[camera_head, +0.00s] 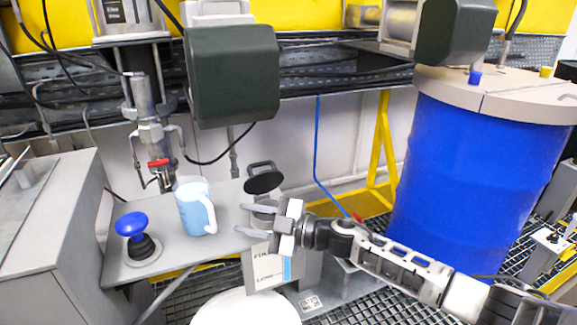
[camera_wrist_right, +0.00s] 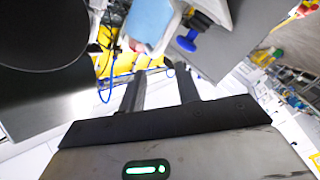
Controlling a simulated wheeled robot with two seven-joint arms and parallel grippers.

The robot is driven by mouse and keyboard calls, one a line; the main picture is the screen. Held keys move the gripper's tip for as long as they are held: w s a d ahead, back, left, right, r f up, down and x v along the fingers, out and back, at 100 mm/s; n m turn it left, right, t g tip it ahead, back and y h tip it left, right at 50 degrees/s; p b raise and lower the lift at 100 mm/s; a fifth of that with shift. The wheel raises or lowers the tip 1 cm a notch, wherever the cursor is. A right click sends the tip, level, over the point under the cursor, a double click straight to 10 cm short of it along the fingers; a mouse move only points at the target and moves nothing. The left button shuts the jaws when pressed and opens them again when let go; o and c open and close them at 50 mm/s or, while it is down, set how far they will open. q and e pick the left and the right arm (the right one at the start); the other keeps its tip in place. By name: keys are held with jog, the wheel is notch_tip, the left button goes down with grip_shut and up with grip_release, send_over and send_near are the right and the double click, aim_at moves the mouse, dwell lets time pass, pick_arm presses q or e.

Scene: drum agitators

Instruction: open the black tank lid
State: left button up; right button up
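The black tank lid (camera_head: 264,183) is a round dark disc with a loop handle above it, over a small grey tank (camera_head: 264,212) at the right end of the grey bench. It looks tilted, and I cannot tell how far it stands open. My right gripper (camera_head: 240,219) reaches in from the right, just in front of the tank and below the lid. Its two fingers point left, apart and empty. The open fingers also show in the right wrist view (camera_wrist_right: 160,70). A large dark round shape fills that view's upper left; I cannot tell if it is the lid. My left gripper is out of view.
A light blue pitcher (camera_head: 194,208) and a blue knob (camera_head: 132,226) stand on the grey bench (camera_head: 221,197) left of the gripper. A dark motor housing (camera_head: 232,76) hangs above. A big blue drum (camera_head: 470,175) stands at the right. A white round top (camera_head: 245,307) is in front.

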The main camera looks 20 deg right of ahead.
jog(key=s+f+m+g+h, duration=0.1)
jog(key=s+f+m+h, duration=0.4)
jog(key=s+f, duration=0.5)
jog(key=s+f+m+h, duration=0.6)
jog(key=s+f+m, duration=0.3)
jog(key=s, duration=0.7)
jog(key=shift+a+f+m+g, duration=0.35)
jog(key=shift+f+m+g, duration=0.05)
jog(key=shift+m, duration=0.4)
